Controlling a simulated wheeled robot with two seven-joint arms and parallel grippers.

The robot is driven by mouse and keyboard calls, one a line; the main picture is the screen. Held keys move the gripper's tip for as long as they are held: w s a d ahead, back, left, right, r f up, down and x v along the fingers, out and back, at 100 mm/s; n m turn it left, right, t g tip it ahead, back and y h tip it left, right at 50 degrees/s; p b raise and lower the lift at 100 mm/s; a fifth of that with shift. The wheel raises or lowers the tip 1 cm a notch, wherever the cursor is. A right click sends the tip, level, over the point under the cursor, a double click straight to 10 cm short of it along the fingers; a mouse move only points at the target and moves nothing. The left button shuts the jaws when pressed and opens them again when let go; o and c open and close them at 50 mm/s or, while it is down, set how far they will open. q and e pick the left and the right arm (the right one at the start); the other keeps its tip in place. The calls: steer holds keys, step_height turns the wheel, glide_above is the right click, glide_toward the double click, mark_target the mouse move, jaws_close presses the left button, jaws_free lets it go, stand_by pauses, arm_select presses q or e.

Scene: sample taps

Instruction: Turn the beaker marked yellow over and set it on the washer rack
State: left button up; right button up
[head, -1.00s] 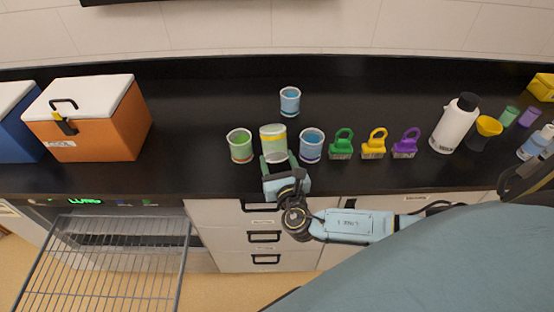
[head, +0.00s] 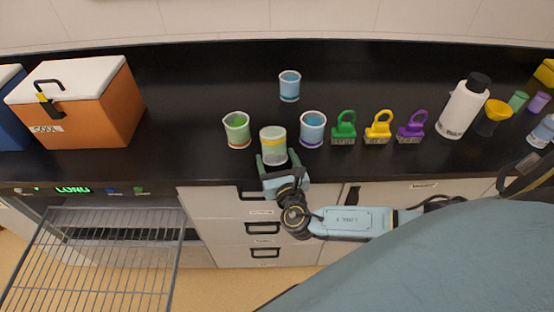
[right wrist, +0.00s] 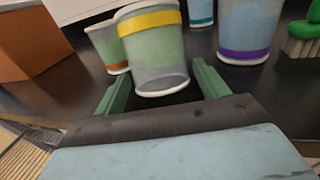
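The beaker marked yellow (head: 273,147) is pale green with a yellow band near its top end. It is upside down: the neighbouring beakers carry their bands near the bottom. My right gripper (head: 274,163) has its fingers on either side of its lower part and holds it over the counter's front. In the right wrist view the beaker (right wrist: 155,52) sits between the green fingers (right wrist: 160,92), white rim down. I cannot tell whether it clears the counter. The washer rack (head: 100,255), an empty wire rack, extends at the lower left. My left gripper is out of view.
A green beaker (head: 237,130) and blue beakers (head: 312,130) (head: 290,87) stand close by. Several brushes (head: 378,128) and a white bottle (head: 463,108) stand to the right. An orange cooler box (head: 95,105) is at the left, with bare counter between it and the beakers.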

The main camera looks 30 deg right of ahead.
steer(key=shift+o, duration=0.7)
steer(key=shift+s+a, duration=0.1)
steer(key=shift+s, duration=0.15)
steer(key=v, duration=1.2)
steer(key=shift+s+a, duration=0.15)
steer(key=shift+s, duration=0.25)
